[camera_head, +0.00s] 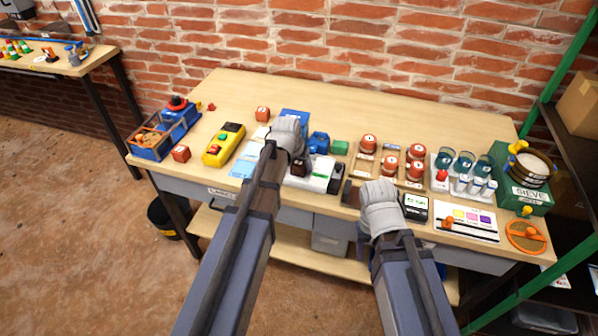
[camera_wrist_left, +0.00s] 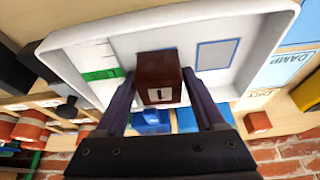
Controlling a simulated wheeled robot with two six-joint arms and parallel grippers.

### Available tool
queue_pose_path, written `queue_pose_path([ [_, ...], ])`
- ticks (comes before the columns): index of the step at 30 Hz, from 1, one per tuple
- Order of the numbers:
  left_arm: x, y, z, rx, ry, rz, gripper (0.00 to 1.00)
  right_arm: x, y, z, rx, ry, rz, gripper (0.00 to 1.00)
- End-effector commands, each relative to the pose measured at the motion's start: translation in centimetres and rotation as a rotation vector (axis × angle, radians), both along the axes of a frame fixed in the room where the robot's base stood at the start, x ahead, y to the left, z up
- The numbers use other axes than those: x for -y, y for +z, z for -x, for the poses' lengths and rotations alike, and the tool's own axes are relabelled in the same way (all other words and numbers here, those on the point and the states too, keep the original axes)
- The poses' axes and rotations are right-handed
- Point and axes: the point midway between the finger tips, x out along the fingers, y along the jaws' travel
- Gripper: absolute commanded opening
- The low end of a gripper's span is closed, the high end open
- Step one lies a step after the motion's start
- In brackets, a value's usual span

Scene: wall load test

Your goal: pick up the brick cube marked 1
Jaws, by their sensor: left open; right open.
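A dark red-brown cube marked 1 (camera_wrist_left: 158,78) stands on a white tray-like device (camera_wrist_left: 228,88) in the left wrist view. My left gripper (camera_wrist_left: 158,92) is open, with one finger on each side of the cube; whether they touch it I cannot tell. In the head view the cube (camera_head: 299,168) is a small dark shape beside my left gripper (camera_head: 292,150), which partly covers the device (camera_head: 320,176). My right gripper (camera_head: 376,205) is open over the table's front edge, apart from the cube; its fingers are hard to make out.
Two other red-orange cubes lie on the table, one near the front (camera_head: 181,154) and one further back (camera_head: 262,113). A yellow control box (camera_head: 224,145) and a blue bin (camera_head: 150,142) stand at left. Jars (camera_head: 464,162) and a green sieve box (camera_head: 522,180) crowd the right. The table's back is clear.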

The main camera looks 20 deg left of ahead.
Motion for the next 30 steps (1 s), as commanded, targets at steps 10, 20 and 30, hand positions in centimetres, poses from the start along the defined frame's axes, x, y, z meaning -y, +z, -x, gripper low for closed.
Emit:
queue_pose_path([
  [10, 0.00, 0.14, 0.03, 0.000, 0.000, 0.000, 0.51, 0.00, 0.13, 0.00, 0.000, 0.000, 0.000, 0.50],
  [20, 0.00, 0.12, 0.04, 0.000, 0.000, 0.000, 0.14, 0.00, 0.13, 0.00, 0.000, 0.000, 0.000, 0.50],
  [30, -0.01, 0.13, 0.04, 0.000, 0.000, 0.000, 0.00, 0.00, 0.13, 0.00, 0.000, 0.000, 0.000, 0.50],
])
